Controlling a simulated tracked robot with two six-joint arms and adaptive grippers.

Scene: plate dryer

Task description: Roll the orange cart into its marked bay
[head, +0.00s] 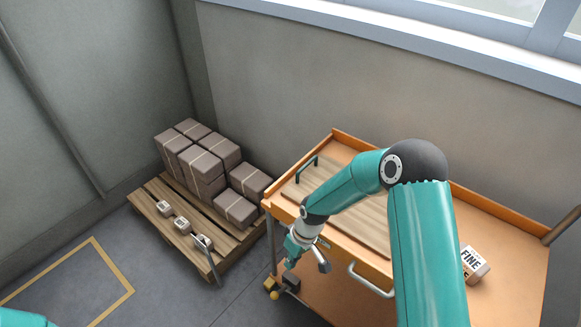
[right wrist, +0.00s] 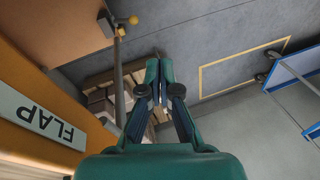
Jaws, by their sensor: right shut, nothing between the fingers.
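The orange cart (head: 502,233) stands at the right of the head view, along the wall under the window. In the right wrist view its side (right wrist: 30,85) with a FLAP label fills the left. The marked bay (head: 113,264), a yellow floor outline, lies at the left of the head view, apart from the cart and with bare floor inside. It also shows in the right wrist view (right wrist: 240,54). My right gripper (head: 292,262) is shut and empty, pointing down beside the cart's left front corner. It shows in the right wrist view (right wrist: 159,70). My left gripper is out of view.
A wooden pallet (head: 150,208) with several brown boxes (head: 203,165) stands between bay and cart. A flat board (head: 362,222) and a FINE box (head: 473,264) rest on the cart. A blue-framed object (right wrist: 295,80) is right in the wrist view.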

